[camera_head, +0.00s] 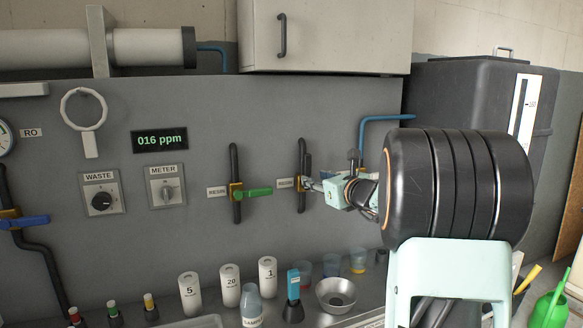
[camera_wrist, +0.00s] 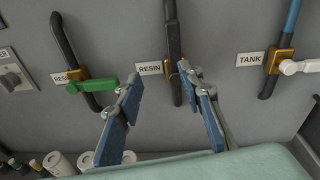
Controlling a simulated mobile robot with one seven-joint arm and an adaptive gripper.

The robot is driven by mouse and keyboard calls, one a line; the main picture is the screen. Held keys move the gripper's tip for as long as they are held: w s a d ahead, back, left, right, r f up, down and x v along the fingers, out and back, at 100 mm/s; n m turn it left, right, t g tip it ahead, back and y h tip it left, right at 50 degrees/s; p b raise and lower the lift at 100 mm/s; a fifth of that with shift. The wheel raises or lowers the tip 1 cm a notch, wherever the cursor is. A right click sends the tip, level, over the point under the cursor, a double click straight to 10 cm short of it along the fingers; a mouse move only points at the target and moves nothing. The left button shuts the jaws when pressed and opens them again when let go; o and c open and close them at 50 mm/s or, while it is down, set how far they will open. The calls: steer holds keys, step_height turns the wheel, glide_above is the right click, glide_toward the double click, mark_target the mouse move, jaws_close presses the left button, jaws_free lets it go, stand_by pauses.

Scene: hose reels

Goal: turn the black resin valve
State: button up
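The black resin valve (camera_head: 301,182) sits on a vertical black pipe on the grey wall panel, beside a RESIN label. In the wrist view the valve (camera_wrist: 175,66) has a gold body and a dark, upright handle that is hard to separate from the pipe. My gripper (camera_head: 314,184) is just right of this valve in the head view. In the wrist view my gripper (camera_wrist: 162,80) is open, with its fingers wide apart and nothing between them. The right fingertip overlaps the valve's right edge; contact cannot be told. My arm hides part of the panel in the head view.
A green-handled valve (camera_head: 250,192) is to the left, with its own label. A white-handled TANK valve (camera_wrist: 287,66) is to the right. White canisters (camera_head: 229,285) and a metal bowl (camera_head: 336,294) stand on the bench below. A cabinet (camera_head: 340,35) hangs above.

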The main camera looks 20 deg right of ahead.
mark_target(309, 159)
steer(key=w+r, duration=0.1)
steer(key=w, duration=0.2)
steer(key=w+d+r+m+t+p, duration=0.1)
steer(key=w, duration=0.3)
steer(key=w+r+m, duration=0.1)
steer(key=w, duration=0.3)
steer(key=shift+w+d+t, duration=0.15)
steer(key=shift+d+t, duration=0.1)
steer(key=shift+t, duration=0.05)
jaws_close()
